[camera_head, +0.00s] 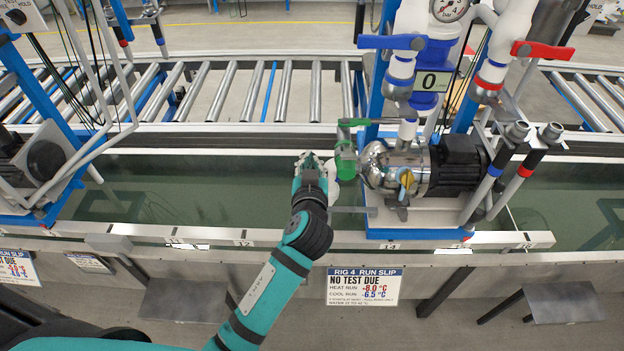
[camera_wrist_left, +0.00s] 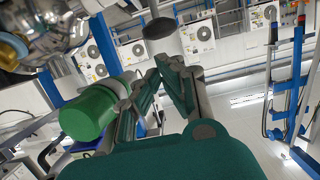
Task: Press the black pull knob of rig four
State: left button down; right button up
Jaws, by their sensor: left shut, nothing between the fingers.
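Rig four (camera_head: 425,110) is the blue frame above the green-tinted trough, with a polished steel pump (camera_head: 385,165) and black motor (camera_head: 458,165). My left gripper (camera_head: 308,160) is just left of the pump's green fitting (camera_head: 345,160). In the left wrist view its fingers (camera_wrist_left: 170,65) are shut and empty, beside the green cylindrical fitting (camera_wrist_left: 88,113). A dark round disc (camera_wrist_left: 196,36) shows beyond the fingertips; I cannot tell whether it is the black pull knob or touches them. I cannot pick out the knob in the head view. My right gripper is not in view.
Blue (camera_head: 393,42) and red (camera_head: 542,50) lever handles stand above the pump. The rig 4 run slip (camera_head: 364,287) hangs on the front. Another rig with a black disc (camera_head: 47,160) stands at left. The trough left of my gripper is clear. Rollers (camera_head: 230,90) lie behind.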

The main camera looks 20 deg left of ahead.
pick_arm(q)
jog(key=v, duration=0.2)
jog(key=b+v, duration=0.1)
jog(key=v, duration=0.2)
jog(key=shift+a, duration=0.2)
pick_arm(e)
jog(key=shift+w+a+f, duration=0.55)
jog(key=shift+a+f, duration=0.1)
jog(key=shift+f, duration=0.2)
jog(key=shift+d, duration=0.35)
